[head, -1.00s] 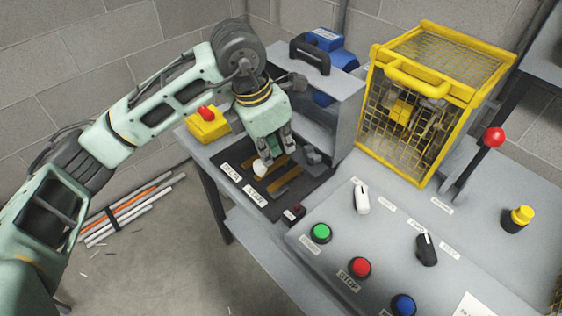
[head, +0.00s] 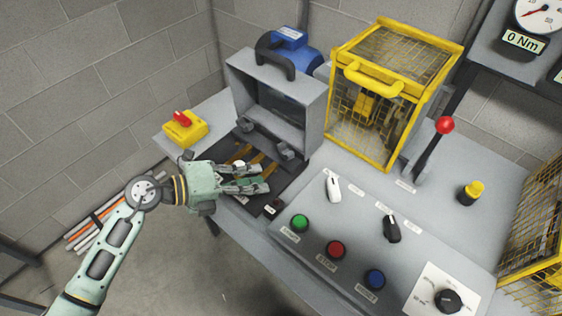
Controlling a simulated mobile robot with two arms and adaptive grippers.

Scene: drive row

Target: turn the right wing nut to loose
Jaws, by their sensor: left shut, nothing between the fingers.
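The right wing nut appears to be the dark grey knob (head: 288,151) at the lower right front of the grey housing (head: 312,125). A similar dark knob (head: 246,126), apparently the left wing nut, is at its lower left. Which way each nut is turned is too small to tell. My left gripper (head: 267,178) is shut and empty. It points to the right above the black plate in front of the housing, below and apart from the right knob. It hides part of the plate, its yellow bars and its labels. My right gripper is not in view.
A yellow box with a red switch (head: 184,127) stands at the left end of the bench. A yellow mesh cage (head: 388,95) stands right of the housing. A panel with green (head: 299,222), red (head: 335,249) and blue (head: 375,279) buttons is in front. A red-knobbed lever (head: 445,125) rises at right.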

